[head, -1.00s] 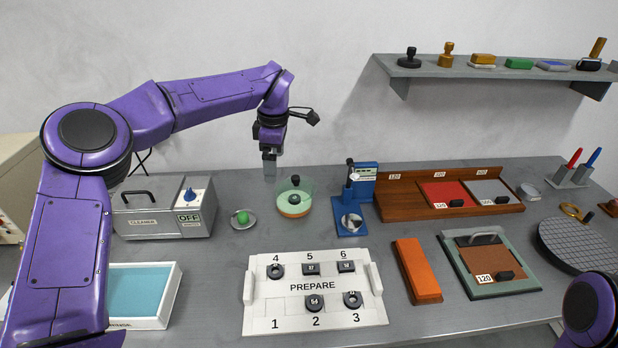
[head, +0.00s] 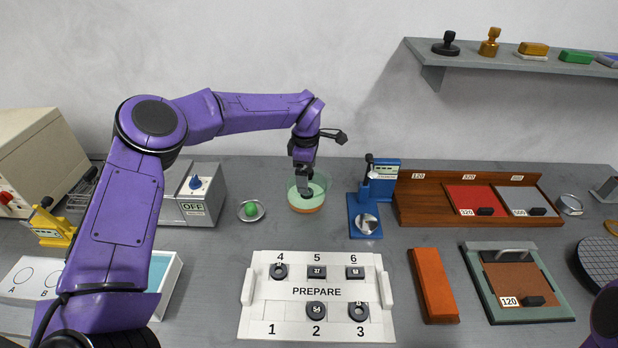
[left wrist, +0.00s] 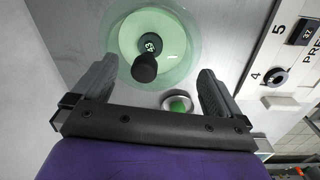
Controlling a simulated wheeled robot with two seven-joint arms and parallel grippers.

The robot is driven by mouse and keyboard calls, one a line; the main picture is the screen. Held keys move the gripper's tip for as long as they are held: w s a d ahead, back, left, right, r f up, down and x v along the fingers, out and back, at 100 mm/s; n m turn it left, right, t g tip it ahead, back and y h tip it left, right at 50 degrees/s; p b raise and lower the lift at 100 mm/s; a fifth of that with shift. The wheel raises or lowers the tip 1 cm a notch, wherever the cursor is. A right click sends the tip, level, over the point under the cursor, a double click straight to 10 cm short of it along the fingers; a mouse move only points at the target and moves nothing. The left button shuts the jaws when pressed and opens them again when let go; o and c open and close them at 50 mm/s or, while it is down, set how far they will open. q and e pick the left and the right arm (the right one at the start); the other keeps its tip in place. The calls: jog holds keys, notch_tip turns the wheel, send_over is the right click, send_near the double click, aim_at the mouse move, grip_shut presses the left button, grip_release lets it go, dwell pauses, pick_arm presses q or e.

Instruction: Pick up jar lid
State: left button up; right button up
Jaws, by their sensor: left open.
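The jar (head: 307,206) is a clear glass vessel with green contents and an orange base, standing on the grey bench. Its lid (left wrist: 178,45) looks like a pale green, see-through disc with a black knob (left wrist: 144,68) at its middle. My left gripper (head: 306,189) is just above the jar in the head view, pointing down and partly hiding the knob. In the left wrist view the left gripper's (left wrist: 158,72) fingers are spread wide, with the knob between them and touching neither. My right gripper is not in view.
A blue stand (head: 355,215) is close on the right. The cleaner box (head: 210,210) stands further left, and the white PREPARE tray (head: 290,325) lies in front.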

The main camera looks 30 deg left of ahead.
pick_arm(q)
jog(key=shift+w+a+f, duration=0.1)
jog(key=shift+w+f, duration=0.85)
jog(key=shift+w, duration=0.1)
jog(key=shift+s+r, duration=0.3)
jog(key=shift+s, duration=0.2)
jog(key=c, duration=0.6)
jog(key=shift+s+r, duration=0.15)
jog(key=c, duration=0.5)
grip_shut()
